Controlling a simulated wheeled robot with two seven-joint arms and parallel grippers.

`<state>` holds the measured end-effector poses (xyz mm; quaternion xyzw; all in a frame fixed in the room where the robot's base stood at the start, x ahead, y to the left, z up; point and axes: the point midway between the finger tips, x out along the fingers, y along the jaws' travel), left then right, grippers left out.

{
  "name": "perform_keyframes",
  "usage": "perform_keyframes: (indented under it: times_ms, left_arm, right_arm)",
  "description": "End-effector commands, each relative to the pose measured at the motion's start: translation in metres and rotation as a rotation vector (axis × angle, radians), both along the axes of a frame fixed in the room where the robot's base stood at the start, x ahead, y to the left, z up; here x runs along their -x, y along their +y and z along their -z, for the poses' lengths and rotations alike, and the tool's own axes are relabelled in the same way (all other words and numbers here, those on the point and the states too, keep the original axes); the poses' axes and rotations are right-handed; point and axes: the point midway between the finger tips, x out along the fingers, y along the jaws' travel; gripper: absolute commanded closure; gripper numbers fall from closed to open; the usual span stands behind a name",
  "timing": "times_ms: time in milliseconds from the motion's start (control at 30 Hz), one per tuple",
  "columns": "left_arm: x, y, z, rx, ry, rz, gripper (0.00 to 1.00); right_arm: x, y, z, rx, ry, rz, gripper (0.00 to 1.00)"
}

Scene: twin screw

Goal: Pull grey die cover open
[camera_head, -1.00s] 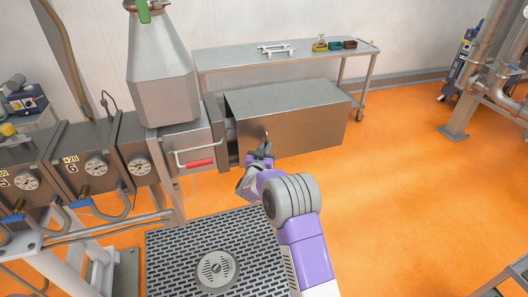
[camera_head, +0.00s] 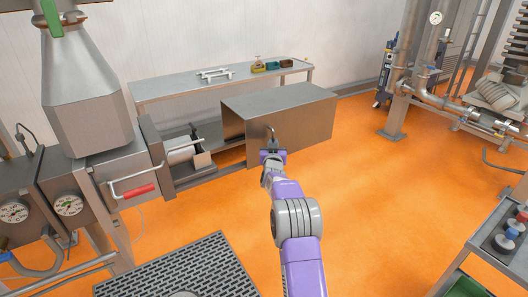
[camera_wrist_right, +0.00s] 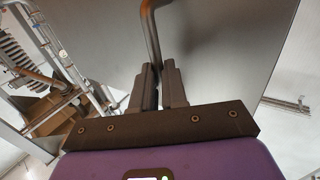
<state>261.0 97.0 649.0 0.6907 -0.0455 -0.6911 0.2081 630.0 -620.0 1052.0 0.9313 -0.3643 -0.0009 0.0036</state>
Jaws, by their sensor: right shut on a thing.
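The grey die cover (camera_head: 295,125) is a long metal box standing clear of the machine, with a gap of rails and grey mechanism (camera_head: 190,150) exposed to its left. My right gripper (camera_head: 271,150) is at the front face of the cover, shut on its bent metal handle (camera_head: 270,132). In the right wrist view the two dark fingers (camera_wrist_right: 158,88) close around the lower end of the handle (camera_wrist_right: 150,35), and the grey cover face (camera_wrist_right: 215,60) fills the background. My left gripper is not in view.
A steel table (camera_head: 160,90) with small parts stands behind the cover. A red-gripped handle (camera_head: 138,191) sticks out from the machine at left. A perforated metal step (camera_head: 180,265) lies in front. Orange floor (camera_head: 400,200) to the right is clear. A cart (camera_head: 500,240) stands far right.

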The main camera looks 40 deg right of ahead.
Motion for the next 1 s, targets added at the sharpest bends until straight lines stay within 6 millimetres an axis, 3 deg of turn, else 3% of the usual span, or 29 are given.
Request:
perform_keyframes:
  times_ms: [400, 433, 600, 1000]
  left_arm:
    - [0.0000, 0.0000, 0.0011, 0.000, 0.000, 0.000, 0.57]
    - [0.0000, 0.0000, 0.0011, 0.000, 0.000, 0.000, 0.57]
    - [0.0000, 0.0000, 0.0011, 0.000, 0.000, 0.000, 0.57]
    - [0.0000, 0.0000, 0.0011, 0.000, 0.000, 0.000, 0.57]
  right_arm:
    - [0.0006, -0.0041, 0.0008, -0.003, 0.003, 0.000, 1.00]
    - [0.0006, -0.0041, 0.0008, -0.003, 0.003, -0.001, 0.86]
    - [0.0004, -0.0038, 0.0005, -0.002, 0.002, -0.001, 0.63]
    - [0.0037, -0.0004, -0.0002, -0.002, 0.001, -0.001, 0.63]
